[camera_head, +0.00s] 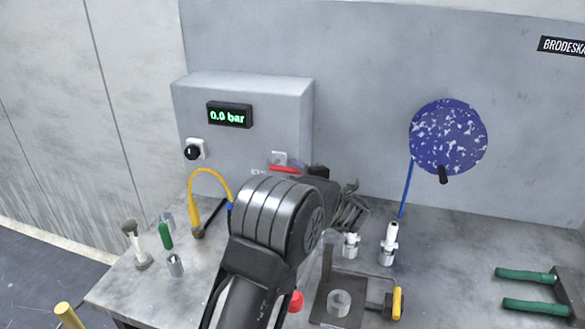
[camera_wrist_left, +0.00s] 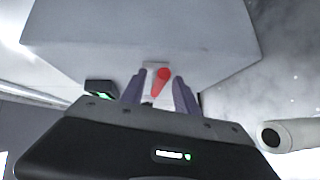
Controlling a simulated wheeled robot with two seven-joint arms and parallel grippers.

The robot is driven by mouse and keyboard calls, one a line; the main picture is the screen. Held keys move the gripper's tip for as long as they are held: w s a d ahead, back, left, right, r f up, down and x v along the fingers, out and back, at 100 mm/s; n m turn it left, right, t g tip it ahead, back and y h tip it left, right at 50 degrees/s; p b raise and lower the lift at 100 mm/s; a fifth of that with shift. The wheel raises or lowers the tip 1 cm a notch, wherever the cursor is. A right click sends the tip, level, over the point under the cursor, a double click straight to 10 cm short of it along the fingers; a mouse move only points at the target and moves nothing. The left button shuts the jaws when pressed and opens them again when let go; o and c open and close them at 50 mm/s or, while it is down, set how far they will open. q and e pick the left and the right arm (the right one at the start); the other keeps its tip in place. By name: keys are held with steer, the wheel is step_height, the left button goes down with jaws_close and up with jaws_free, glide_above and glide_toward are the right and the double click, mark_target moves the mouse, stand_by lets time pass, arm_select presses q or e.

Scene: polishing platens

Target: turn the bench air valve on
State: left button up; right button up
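The air valve has a red lever (camera_head: 285,169) on a small pale mount (camera_head: 279,157), low on the front of the grey wall box (camera_head: 243,100). In the head view the lever lies nearly sideways, partly beside my left gripper (camera_head: 314,170), whose fingers are mostly hidden by my wrist. In the left wrist view the red lever (camera_wrist_left: 161,80) shows between the two fingers of my left gripper (camera_wrist_left: 160,88). The fingers are apart, with a gap around the lever; I cannot tell whether either touches it. The display (camera_head: 229,115) reads 0.0 bar. My right gripper is not in view.
A black knob (camera_head: 193,152) sits left of the valve, above a yellow curved hose (camera_head: 196,200). A blue speckled disc (camera_head: 448,137) is on the back wall. Small bottles, a clamp fixture (camera_head: 338,305) and green-handled pliers (camera_head: 525,275) occupy the bench.

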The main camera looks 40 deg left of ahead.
arm_select(q)
steer(key=shift+w+a+f, duration=0.1)
steer(key=shift+w+a, duration=0.2)
steer(key=shift+a, duration=0.3)
jaws_close()
stand_by(1.1)
